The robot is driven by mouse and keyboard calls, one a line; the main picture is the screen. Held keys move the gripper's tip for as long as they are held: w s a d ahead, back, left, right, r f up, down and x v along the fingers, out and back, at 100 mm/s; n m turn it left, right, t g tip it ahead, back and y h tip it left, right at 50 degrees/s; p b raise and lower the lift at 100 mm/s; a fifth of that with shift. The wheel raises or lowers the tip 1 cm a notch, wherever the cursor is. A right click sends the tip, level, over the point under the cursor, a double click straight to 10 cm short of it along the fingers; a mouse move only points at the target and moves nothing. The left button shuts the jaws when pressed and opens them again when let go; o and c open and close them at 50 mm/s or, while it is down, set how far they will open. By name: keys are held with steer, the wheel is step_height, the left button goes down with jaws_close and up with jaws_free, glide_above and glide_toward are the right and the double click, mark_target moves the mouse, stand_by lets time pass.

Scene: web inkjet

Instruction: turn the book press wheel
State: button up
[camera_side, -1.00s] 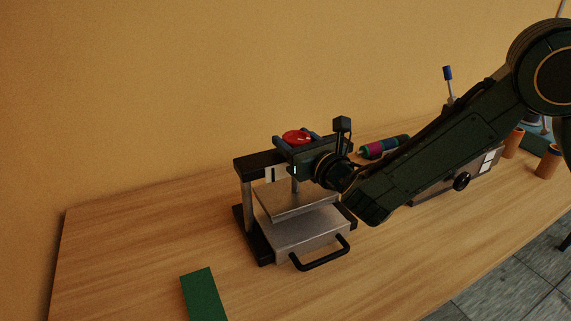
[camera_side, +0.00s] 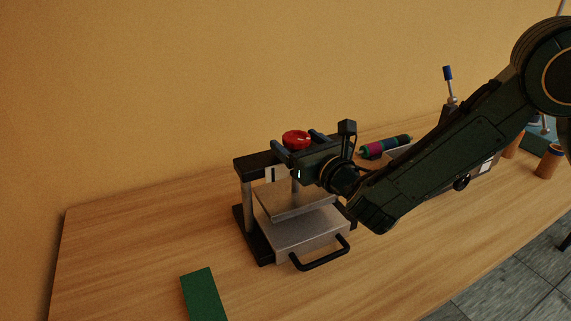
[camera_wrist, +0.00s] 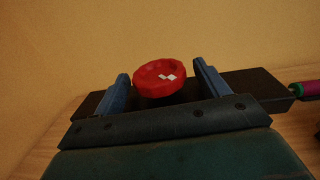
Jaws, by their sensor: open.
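The red press wheel (camera_side: 296,140) sits on top of the book press, above its dark crossbar (camera_side: 256,161). In the wrist view the wheel (camera_wrist: 160,80) shows a white mark and lies between the two blue fingers. My gripper (camera_side: 297,143) is open around the wheel, with a finger on either side. In the wrist view my gripper (camera_wrist: 163,88) shows a gap on both sides of the wheel. The press has a grey platen (camera_side: 296,203) over a grey bed with a black handle (camera_side: 322,255). My gripper hides part of the crossbar and the screw.
A green block (camera_side: 203,295) lies at the front left of the wooden table (camera_side: 130,235). A multicoloured roller (camera_side: 386,146) lies behind my arm. A lever with a blue top (camera_side: 448,73) and orange cylinders (camera_side: 547,163) stand to the right. The table left of the press is clear.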

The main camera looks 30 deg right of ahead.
steer(key=s, duration=1)
steer(key=shift+s+d, duration=0.35)
steer(key=shift+d, duration=0.05)
steer(key=m, duration=2.4)
steer(key=r+m, duration=0.1)
steer(key=m, duration=1.1)
steer(key=shift+s, duration=0.3)
steer(key=shift+w, duration=0.1)
steer(key=shift+w+a, duration=0.15)
steer(key=shift+w, duration=2.1)
steer(key=shift+w+a, duration=0.2)
steer(key=shift+w, duration=2.1)
steer(key=shift+w+a, duration=0.15)
steer(key=shift+w, duration=2.1)
